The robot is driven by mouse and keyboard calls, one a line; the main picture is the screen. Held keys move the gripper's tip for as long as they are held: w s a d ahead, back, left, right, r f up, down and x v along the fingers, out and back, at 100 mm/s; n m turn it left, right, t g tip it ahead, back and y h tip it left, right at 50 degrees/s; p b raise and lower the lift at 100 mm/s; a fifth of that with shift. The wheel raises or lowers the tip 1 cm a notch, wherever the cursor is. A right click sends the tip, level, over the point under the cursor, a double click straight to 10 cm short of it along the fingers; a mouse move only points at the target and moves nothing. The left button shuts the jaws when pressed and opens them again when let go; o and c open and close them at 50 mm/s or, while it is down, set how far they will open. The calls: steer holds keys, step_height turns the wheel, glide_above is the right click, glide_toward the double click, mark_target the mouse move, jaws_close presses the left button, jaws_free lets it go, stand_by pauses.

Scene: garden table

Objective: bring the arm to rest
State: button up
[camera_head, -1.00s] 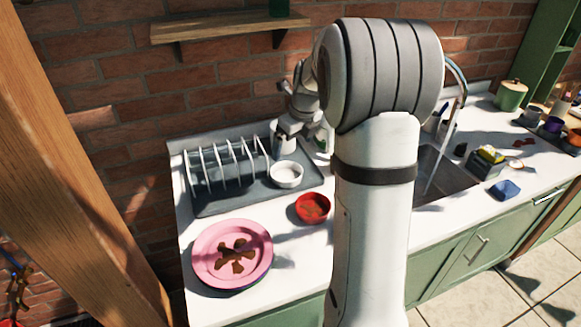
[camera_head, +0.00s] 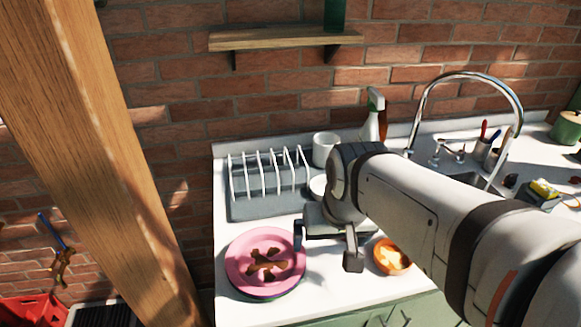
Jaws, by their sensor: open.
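My arm reaches in from the right edge over the counter. My gripper (camera_head: 325,248) hangs above the worktop just right of the pink plate, its two fingers apart and nothing seen between them. The pink plate (camera_head: 236,262) bears brown scraps and seems to lie on a darker plate. An orange bowl (camera_head: 391,257) with something pale in it stands right of my gripper, partly covered by my arm. A white bowl (camera_head: 318,186) shows only in part behind my wrist. No red bowl shows; my arm hides that part of the counter.
A dish rack (camera_head: 268,190), white mug (camera_head: 326,149) and spray bottle (camera_head: 374,118) stand along the brick wall. The tap (camera_head: 466,76) arches over the sink behind my arm. A shelf (camera_head: 285,39) hangs above. A wooden post (camera_head: 110,150) rises left of the counter (camera_head: 225,225).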

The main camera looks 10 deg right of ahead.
steer(key=shift+s+a+f+n, duration=0.2)
steer(key=shift+s+a+n, duration=0.15)
steer(key=shift+s+n, duration=0.25)
steer(key=shift+w, duration=0.1)
steer(key=shift+c, duration=0.2)
stand_by(0.8)
